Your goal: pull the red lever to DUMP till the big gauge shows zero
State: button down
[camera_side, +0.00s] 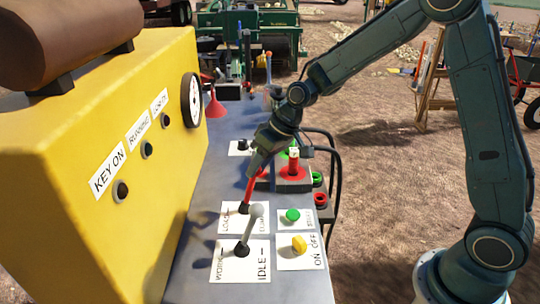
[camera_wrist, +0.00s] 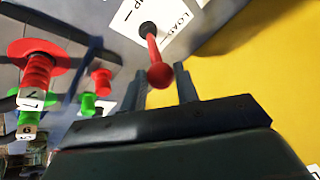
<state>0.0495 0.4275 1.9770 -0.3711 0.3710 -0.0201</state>
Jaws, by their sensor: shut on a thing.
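In the wrist view, the lever's round red knob (camera_wrist: 160,75) sits between the two fingers of my gripper (camera_wrist: 162,88). A white-faced round gauge (camera_side: 191,100) is on the yellow housing (camera_side: 130,170). It shows nearly edge-on, and its reading cannot be told.
A grey lever (camera_side: 250,228) on a WORK/IDLE plate stands just in front. Green (camera_side: 292,215) and yellow (camera_side: 299,243) buttons are to its right. A red post on a base (camera_side: 293,170) stands close to the right of my gripper. The yellow housing borders the left.

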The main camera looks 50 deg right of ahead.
jog(key=shift+s+d+f, duration=0.5)
jog(key=shift+s+d, duration=0.2)
jog(key=shift+d, duration=0.05)
jog(key=shift+s+f, duration=0.1)
jog(key=c, duration=1.1)
grip_release()
jog(key=shift+o, duration=0.2)
jog(key=shift+r, duration=0.3)
jog(key=v, duration=1.3)
jog(key=shift+r, duration=0.25)
jog(key=shift+d, duration=0.1)
